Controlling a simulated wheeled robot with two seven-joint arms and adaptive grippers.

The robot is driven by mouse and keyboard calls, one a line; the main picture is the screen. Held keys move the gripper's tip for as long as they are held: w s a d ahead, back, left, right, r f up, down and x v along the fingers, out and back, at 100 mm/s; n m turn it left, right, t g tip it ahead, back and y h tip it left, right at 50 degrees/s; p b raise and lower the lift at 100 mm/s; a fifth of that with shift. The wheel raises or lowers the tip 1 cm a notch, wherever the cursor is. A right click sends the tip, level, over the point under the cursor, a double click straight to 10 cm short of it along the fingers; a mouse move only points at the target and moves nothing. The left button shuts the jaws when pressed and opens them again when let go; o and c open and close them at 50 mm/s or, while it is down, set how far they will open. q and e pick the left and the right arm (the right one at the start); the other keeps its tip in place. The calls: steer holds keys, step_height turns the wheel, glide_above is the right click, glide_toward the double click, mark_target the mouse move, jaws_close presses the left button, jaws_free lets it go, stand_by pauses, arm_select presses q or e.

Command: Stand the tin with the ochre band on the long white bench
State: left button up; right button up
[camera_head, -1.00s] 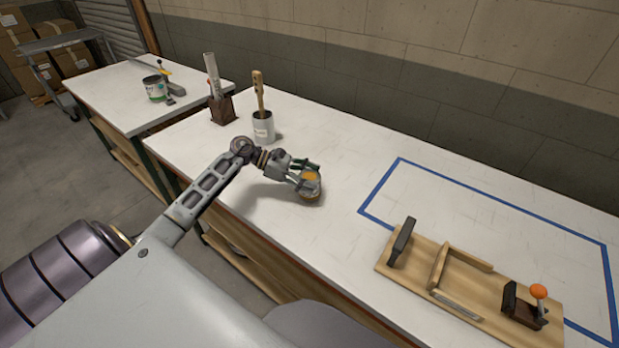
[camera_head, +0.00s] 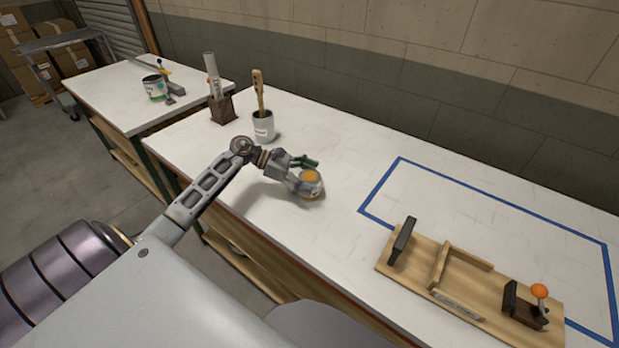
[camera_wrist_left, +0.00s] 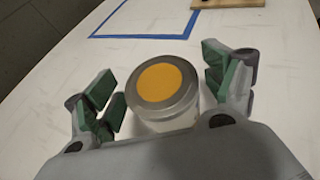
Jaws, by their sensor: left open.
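The tin (camera_head: 311,184) stands upright on the long white bench (camera_head: 330,240). It has a grey metal rim and an ochre disc on its lid; its side is mostly hidden, so I cannot make out a band. In the left wrist view the tin (camera_wrist_left: 163,90) sits between the green-padded fingers of my left gripper (camera_wrist_left: 162,88). The left gripper is open, with a gap on each side of the tin. In the head view the left gripper (camera_head: 306,174) is low over the bench around the tin. My right gripper is not in view.
A blue tape outline (camera_head: 380,184) and a wooden fixture board (camera_head: 410,266) lie to the right. A white pot with a brush (camera_head: 263,127) and a brown holder (camera_head: 222,110) stand behind the arm. Another tin (camera_head: 154,88) is on the far bench (camera_head: 110,98). Bench around the tin is clear.

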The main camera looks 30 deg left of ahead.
arm_select(q)
steer(key=shift+r, duration=0.15)
steer(key=shift+a, duration=0.25)
steer(key=b+v, duration=0.1)
steer(key=v, duration=0.3)
steer(key=shift+s+a+r, duration=0.1)
steer(key=shift+s+a, duration=0.1)
steer(key=shift+a, duration=0.05)
steer(key=b+v, duration=0.1)
steer(key=v, duration=0.6)
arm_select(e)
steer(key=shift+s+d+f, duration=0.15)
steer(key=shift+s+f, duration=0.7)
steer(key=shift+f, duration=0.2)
arm_select(q)
steer(key=shift+r, duration=0.15)
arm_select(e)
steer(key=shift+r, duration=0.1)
